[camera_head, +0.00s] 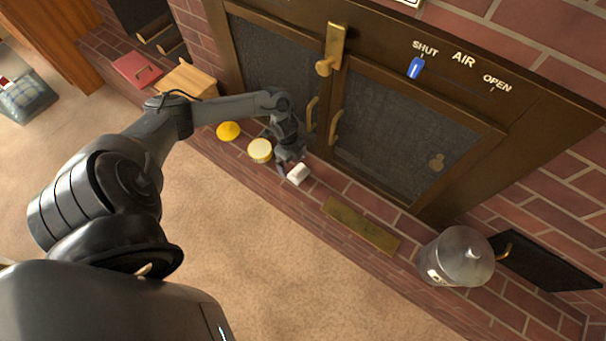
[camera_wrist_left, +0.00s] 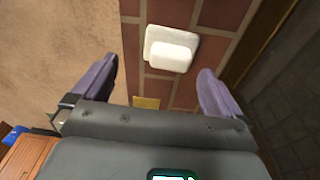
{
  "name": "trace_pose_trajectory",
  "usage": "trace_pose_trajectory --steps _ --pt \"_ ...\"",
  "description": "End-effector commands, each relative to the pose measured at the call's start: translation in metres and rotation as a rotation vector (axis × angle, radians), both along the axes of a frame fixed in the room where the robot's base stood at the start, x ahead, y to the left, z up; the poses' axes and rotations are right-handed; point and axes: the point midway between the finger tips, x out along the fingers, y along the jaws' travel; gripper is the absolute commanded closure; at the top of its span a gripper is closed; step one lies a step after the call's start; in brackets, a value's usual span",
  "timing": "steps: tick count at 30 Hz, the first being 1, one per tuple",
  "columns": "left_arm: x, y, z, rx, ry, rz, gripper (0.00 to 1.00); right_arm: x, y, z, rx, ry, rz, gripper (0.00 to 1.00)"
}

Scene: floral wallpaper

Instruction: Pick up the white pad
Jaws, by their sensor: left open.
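The white pad (camera_head: 298,174) lies on the brick ledge in front of the fireplace doors. In the left wrist view the white pad (camera_wrist_left: 172,48) shows as a small white block with a step on its near side, ahead of the fingertips and between their lines. My left gripper (camera_head: 287,163) is just above and beside the pad in the head view. In the left wrist view its two purple fingers (camera_wrist_left: 155,78) are spread apart with nothing between them. The pad appears apart from both fingers. My right gripper is not in view.
A yellow disc (camera_head: 228,131) and a pale yellow round item (camera_head: 260,150) sit on the ledge left of the pad. The fireplace doors (camera_head: 395,130) rise behind. A brass plate (camera_head: 361,226) and a lidded metal pot (camera_head: 456,256) are to the right.

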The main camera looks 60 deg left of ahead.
Motion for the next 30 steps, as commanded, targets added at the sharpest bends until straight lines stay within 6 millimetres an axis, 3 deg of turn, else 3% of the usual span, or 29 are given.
trace_pose_trajectory --steps 1,6,15,25,30 --pt "0.007 0.003 -0.004 0.004 -0.013 0.001 0.00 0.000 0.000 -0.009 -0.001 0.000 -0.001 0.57" --pt "0.016 0.001 -0.013 0.003 -0.029 0.001 0.00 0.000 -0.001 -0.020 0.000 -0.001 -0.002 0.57" --pt "0.017 -0.003 -0.030 0.004 -0.030 0.000 0.00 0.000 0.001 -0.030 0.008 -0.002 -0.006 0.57" --pt "0.020 -0.009 -0.068 0.001 -0.030 0.001 0.00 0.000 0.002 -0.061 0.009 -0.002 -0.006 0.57" --pt "0.020 -0.010 -0.076 0.004 -0.030 0.001 0.00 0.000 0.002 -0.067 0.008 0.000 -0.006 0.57"
